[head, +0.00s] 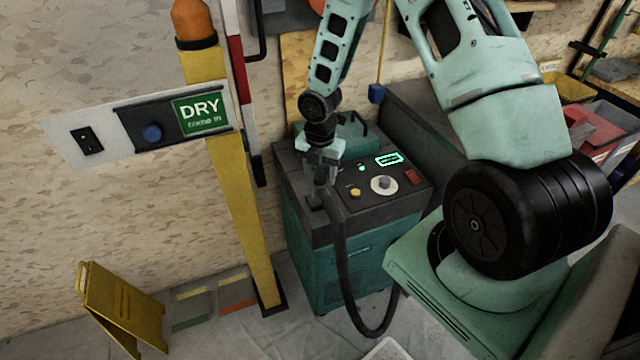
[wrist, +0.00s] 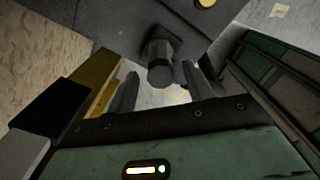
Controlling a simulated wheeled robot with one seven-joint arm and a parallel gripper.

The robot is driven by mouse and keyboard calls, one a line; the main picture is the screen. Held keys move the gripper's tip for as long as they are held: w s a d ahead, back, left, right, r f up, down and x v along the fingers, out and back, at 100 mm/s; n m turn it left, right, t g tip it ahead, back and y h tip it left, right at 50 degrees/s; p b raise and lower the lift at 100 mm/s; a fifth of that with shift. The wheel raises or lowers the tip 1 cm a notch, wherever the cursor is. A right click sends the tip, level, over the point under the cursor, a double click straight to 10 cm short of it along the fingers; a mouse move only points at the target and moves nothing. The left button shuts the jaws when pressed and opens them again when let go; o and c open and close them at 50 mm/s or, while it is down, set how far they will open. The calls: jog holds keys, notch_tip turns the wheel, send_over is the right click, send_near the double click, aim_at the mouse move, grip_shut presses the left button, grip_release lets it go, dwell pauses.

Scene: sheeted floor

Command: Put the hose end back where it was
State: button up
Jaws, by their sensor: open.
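The black hose (head: 340,262) runs from the top left corner of the teal machine (head: 352,225), hangs down its front and loops near the floor to the right. Its upper end (head: 321,196) stands at a dark holder (head: 312,193) on the machine's top; I cannot tell how it is seated. My gripper (head: 320,171) is just above this end, pointing down. In the wrist view, the open gripper fingers (wrist: 168,70) stand on either side of a dark round end (wrist: 161,74), with gaps showing. Contact is not visible.
The machine's panel has a dial (head: 384,184), a red switch (head: 413,176) and a lit display (head: 389,159). A yellow post (head: 236,190) with a DRY sign (head: 201,115) stands close left. A yellow floor sign (head: 122,306) is at lower left. Bins (head: 600,130) are at right.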

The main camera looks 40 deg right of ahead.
notch_tip(320, 180, up, 6)
jog(key=shift+r, duration=0.2)
jog(key=s+a+r+m, duration=0.4)
jog(key=a+r, duration=0.2)
jog(key=a, duration=0.2)
jog(key=s+a+r+m, duration=0.4)
jog(key=s+a+r, duration=0.1)
jog(key=a, duration=0.4)
jog(key=s+a+r+m, duration=0.3)
jog(key=s+m, duration=0.1)
jog(key=s, duration=0.3)
jog(key=s+a+r+m, duration=0.3)
jog(key=s+a+m, duration=0.1)
jog(key=s, duration=0.4)
jog(key=shift+s+a+r+y, duration=0.15)
jog(key=shift+s+a+y, duration=0.05)
jog(key=shift+a+y, duration=0.1)
jog(key=shift+d, duration=0.1)
